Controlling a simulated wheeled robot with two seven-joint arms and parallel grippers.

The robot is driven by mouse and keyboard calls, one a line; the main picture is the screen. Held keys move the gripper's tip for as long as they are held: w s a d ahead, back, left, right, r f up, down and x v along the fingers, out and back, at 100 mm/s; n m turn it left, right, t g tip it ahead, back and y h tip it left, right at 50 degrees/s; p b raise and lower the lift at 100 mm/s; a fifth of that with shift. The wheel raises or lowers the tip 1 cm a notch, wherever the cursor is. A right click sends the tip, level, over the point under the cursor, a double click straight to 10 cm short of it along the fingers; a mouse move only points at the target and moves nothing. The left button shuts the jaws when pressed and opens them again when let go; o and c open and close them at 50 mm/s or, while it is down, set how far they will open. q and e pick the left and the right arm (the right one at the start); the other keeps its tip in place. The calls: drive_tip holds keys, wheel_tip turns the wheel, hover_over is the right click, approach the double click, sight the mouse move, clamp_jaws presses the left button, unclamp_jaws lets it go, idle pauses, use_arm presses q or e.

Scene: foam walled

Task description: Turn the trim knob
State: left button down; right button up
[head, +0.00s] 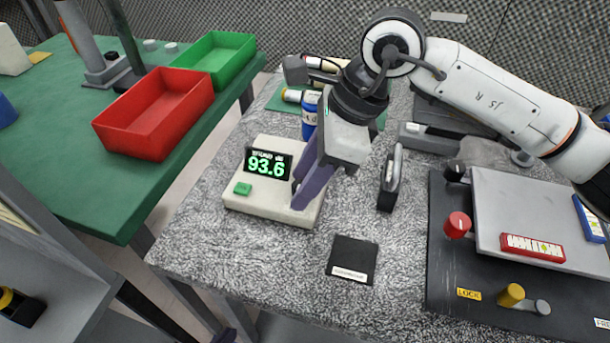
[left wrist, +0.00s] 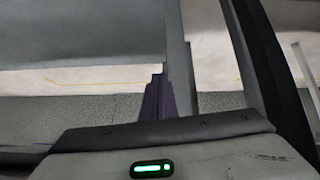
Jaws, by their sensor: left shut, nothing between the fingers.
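A cream box (head: 270,215) with a lit display (head: 268,163) reading 93.6 and a green button (head: 243,188) stands on the speckled table. My right gripper (head: 302,197), with purple fingers, reaches down over its right part. Those fingers cover that part of the box, so a knob there is hidden, and I cannot tell if they grip anything. No label marks a trim knob. My left gripper (left wrist: 158,88) shows its purple fingers together in the left wrist view, with nothing between them, away from the box.
A black panel (head: 440,275) at the right carries a red knob (head: 457,225) and a yellow knob (head: 511,295). A black square pad (head: 352,260) and an upright dark grey object (head: 390,180) stand near the box. A red bin (head: 155,115) and green bin (head: 222,55) are on the green table.

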use_arm(q)
drive_tip(key=shift+w+r, duration=0.1)
drive_tip(key=shift+w, duration=0.05)
use_arm(e)
clamp_jaws()
use_arm(q)
drive_tip(key=shift+w, duration=0.1)
